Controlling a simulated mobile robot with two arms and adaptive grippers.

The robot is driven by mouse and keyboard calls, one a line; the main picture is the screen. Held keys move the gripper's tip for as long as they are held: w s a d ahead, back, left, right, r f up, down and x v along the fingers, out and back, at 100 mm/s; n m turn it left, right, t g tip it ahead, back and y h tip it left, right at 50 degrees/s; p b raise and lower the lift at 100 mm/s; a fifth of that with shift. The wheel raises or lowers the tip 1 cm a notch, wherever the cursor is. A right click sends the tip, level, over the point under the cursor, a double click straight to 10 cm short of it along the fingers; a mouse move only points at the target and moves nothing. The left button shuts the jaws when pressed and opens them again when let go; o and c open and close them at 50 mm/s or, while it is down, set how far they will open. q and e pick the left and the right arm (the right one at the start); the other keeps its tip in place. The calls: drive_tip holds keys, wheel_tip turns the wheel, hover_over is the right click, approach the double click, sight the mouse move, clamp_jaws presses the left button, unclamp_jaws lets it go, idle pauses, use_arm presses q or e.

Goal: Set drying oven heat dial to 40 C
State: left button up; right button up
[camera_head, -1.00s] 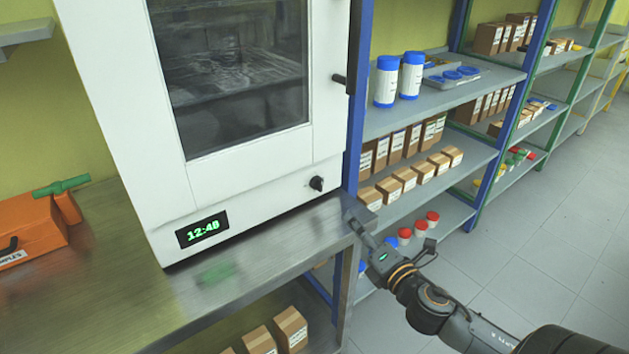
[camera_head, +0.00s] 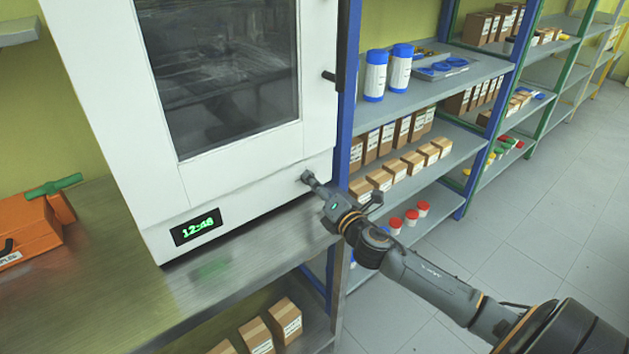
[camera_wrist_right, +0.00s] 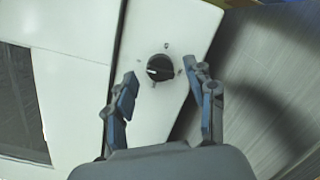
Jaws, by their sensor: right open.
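The white drying oven (camera_head: 250,205) stands on a metal bench, with a dark glass door and a green display (camera_head: 196,227) reading 12:48. Its black heat dial (camera_wrist_right: 159,67) shows in the right wrist view on the white front panel, with small marks around it too small to read. My right gripper (camera_wrist_right: 157,87) is open, its two fingers to either side of the dial in that view, and nothing is between them but the dial beyond. In the head view my right gripper (camera_head: 307,178) is at the oven's lower right front and hides the dial. My left gripper is not in view.
A blue-framed shelf (camera_head: 430,115) with bottles and boxes stands right of the oven. The metal bench (camera_head: 230,265) has a narrow clear strip before the oven. An orange case (camera_head: 28,235) sits at left. Open floor (camera_head: 520,220) lies at right.

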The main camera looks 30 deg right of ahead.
drive_tip(key=shift+w, duration=0.65)
drive_tip(key=c, duration=1.1)
drive_tip(key=shift+c, duration=0.2)
